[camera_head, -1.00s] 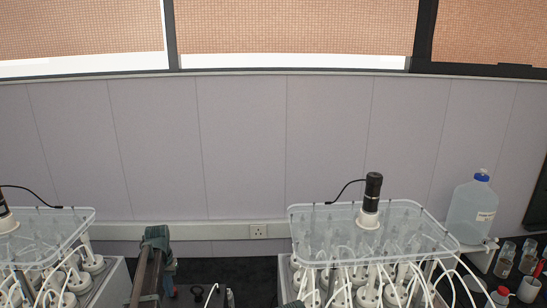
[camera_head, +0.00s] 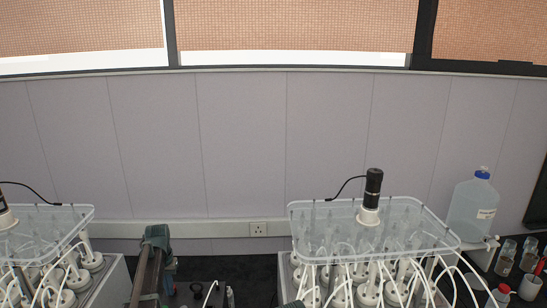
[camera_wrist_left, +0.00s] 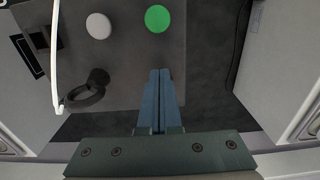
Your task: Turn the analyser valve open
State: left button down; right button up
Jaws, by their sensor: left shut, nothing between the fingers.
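My left gripper (camera_wrist_left: 160,73) is shut and empty in the left wrist view, its two blue-grey fingers pressed together. Its tips reach over the near edge of a grey panel (camera_wrist_left: 130,72). A black round fitting with a ring-like handle (camera_wrist_left: 85,95) sits on this panel, left of the fingers and apart from them. It looks like the analyser valve, but I cannot tell its setting. A white disc (camera_wrist_left: 98,26) and a green disc (camera_wrist_left: 157,18) lie beyond it. In the head view my left arm comes up at the lower left; its fingertips cannot be made out.
A reactor rig with a clear lid (camera_head: 372,232) stands right of my left arm, another (camera_head: 45,232) left of it. White tubes hang from both. A blue-capped bottle (camera_head: 472,212) and small jars (camera_head: 505,257) stand at the right.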

pick_arm(q)
jog(key=shift+w, duration=0.15)
jog(key=shift+a, duration=0.3)
dwell(0.4)
jog(key=shift+s, duration=0.4)
jog(key=shift+r, duration=0.1)
notch_tip(320, 180, up, 6)
jog(key=p, duration=0.6)
